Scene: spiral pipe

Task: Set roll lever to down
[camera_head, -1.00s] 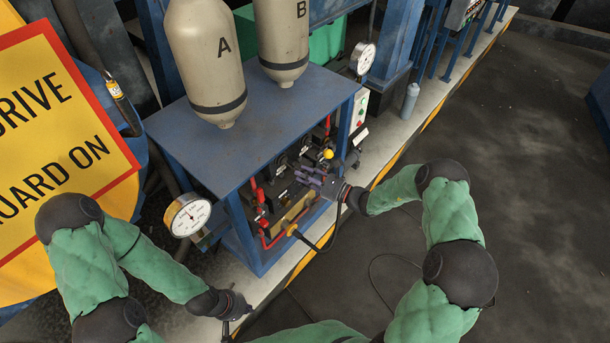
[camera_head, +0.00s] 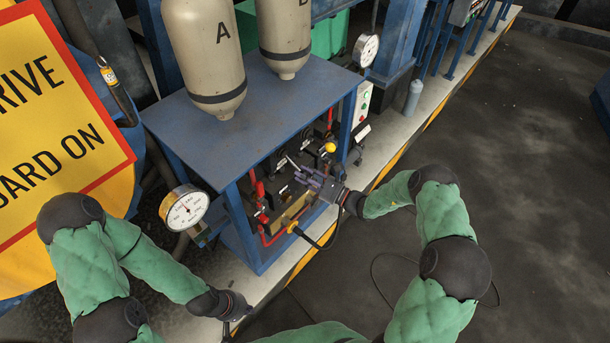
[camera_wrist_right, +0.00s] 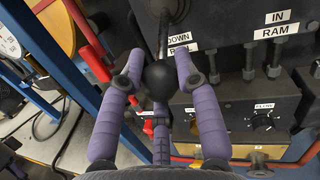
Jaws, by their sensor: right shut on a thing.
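In the head view my right gripper (camera_head: 308,179) is at the front of the blue cabinet. My left gripper (camera_head: 229,322) hangs low, away from the cabinet; its fingers are too small and dark to read.
The blue cabinet (camera_head: 230,125) carries two tanks (camera_head: 208,60) on top. A pressure gauge (camera_head: 186,207) is at its near left corner. A yellow knob (camera_head: 330,147) and red pipes (camera_head: 258,188) are close to my right gripper. The floor (camera_head: 480,150) at right is open.

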